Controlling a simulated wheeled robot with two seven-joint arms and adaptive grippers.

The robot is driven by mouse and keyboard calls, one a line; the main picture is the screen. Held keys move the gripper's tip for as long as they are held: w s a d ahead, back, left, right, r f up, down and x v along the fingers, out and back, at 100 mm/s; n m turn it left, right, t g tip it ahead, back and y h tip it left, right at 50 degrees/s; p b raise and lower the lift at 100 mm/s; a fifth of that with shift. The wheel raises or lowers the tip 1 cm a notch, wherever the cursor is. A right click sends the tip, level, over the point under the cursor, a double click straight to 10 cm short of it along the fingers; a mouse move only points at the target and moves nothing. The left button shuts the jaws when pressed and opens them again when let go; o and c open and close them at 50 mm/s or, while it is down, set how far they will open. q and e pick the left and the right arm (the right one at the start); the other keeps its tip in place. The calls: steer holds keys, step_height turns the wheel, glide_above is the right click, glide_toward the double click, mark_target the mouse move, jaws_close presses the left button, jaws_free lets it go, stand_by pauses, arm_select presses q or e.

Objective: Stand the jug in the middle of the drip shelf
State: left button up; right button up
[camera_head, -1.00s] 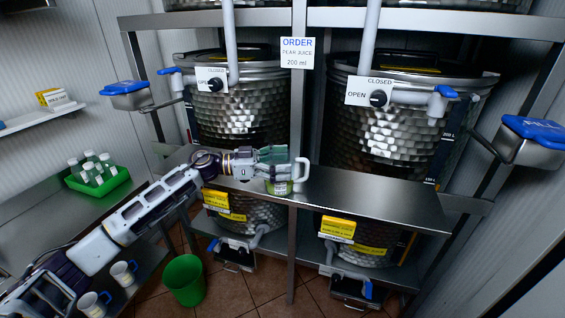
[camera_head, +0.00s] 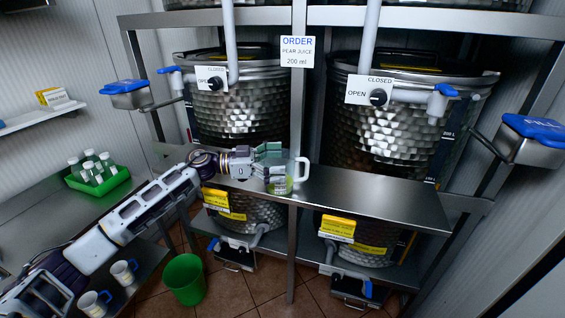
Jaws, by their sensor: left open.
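The clear jug (camera_head: 281,184) with a green label and a pale handle on its right side stands on the steel drip shelf (camera_head: 375,200), near the middle post and left of the shelf's centre. It looks upright. My left gripper (camera_head: 272,155) is open, at the jug's upper left side. Its fingers overlap the jug's upper part in the picture, and I cannot tell whether they touch it. My right gripper is not in view.
Two steel tanks (camera_head: 240,115) (camera_head: 390,130) with taps stand behind the shelf. An order sign (camera_head: 298,52) hangs on the middle post. A green bin (camera_head: 185,281) stands on the floor. Mugs (camera_head: 124,272) and a green bottle tray (camera_head: 98,186) are at left. The shelf's right part is clear.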

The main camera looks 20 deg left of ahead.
arm_select(q)
steer(key=b+v, duration=0.2)
steer(key=v, duration=0.8)
steer(key=shift+a+f, duration=0.1)
steer(key=shift+f, duration=0.05)
steer(key=shift+s+a, duration=0.25)
steer(key=shift+a, duration=0.3)
stand_by(0.4)
